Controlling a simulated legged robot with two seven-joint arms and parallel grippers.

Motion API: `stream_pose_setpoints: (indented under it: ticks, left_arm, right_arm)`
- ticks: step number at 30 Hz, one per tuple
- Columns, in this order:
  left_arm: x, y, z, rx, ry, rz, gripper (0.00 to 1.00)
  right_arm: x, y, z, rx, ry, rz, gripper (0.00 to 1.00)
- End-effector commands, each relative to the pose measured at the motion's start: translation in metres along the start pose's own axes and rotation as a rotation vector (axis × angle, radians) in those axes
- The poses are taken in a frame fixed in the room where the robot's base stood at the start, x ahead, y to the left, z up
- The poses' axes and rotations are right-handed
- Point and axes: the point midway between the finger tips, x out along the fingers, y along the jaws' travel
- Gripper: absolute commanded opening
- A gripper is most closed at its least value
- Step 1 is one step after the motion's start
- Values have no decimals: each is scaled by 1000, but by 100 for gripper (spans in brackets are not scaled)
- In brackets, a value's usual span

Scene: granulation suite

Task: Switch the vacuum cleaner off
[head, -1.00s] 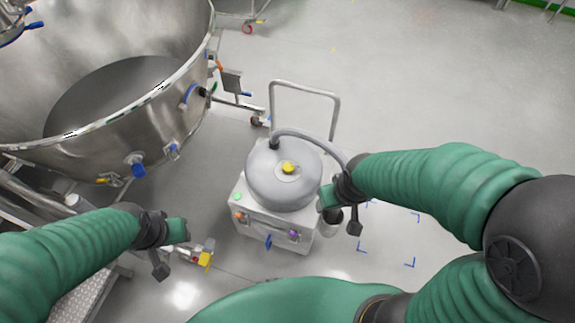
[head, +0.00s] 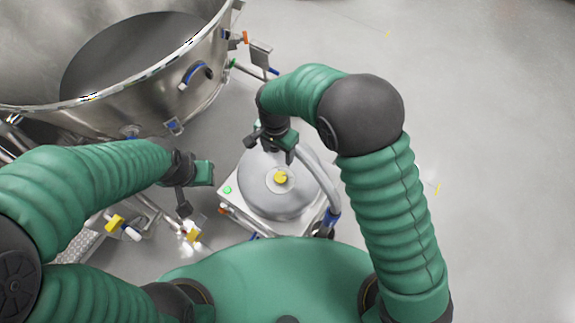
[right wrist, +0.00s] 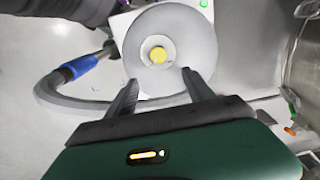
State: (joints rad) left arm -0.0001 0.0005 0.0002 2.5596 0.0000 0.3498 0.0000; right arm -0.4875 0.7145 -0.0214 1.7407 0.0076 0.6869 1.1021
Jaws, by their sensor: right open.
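The vacuum cleaner (head: 262,195) stands on the floor in front of me, a round grey metal drum on a pale square base. A yellow knob (head: 281,177) sits at the centre of its lid; it also shows in the right wrist view (right wrist: 158,55). A green button (head: 227,190) is on a corner of the base, also in the right wrist view (right wrist: 204,3). My right gripper (head: 285,153) is open and empty above the drum's far side, its fingers pointing toward the lid, apart from the knob. My left gripper (head: 205,182) is left of the vacuum; its jaws are unclear.
A large steel bowl (head: 150,90) with valves and pipes stands at the back left. A grey hose with a blue cuff (head: 333,217) curves along the vacuum's right side. Yellow-handled fittings (head: 114,222) lie at lower left. The floor at right is clear.

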Motion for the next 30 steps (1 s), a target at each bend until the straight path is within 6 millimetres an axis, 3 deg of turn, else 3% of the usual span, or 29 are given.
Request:
stream_pose_setpoints:
  ticks: [12,18,23,30]
  left_arm:
    - [6,0,2,-1,0,0,36]
    - [8,0,2,0,0,0,36]
    - [8,0,2,0,0,0,36]
    - [8,0,2,-1,0,0,36]
  right_arm:
    - [105,8,-7,1,-12,-3,61]
    - [146,5,-4,0,-9,-3,61]
    - [160,4,-4,-1,-7,-4,61]
    - [162,5,-5,-1,-8,-5,61]
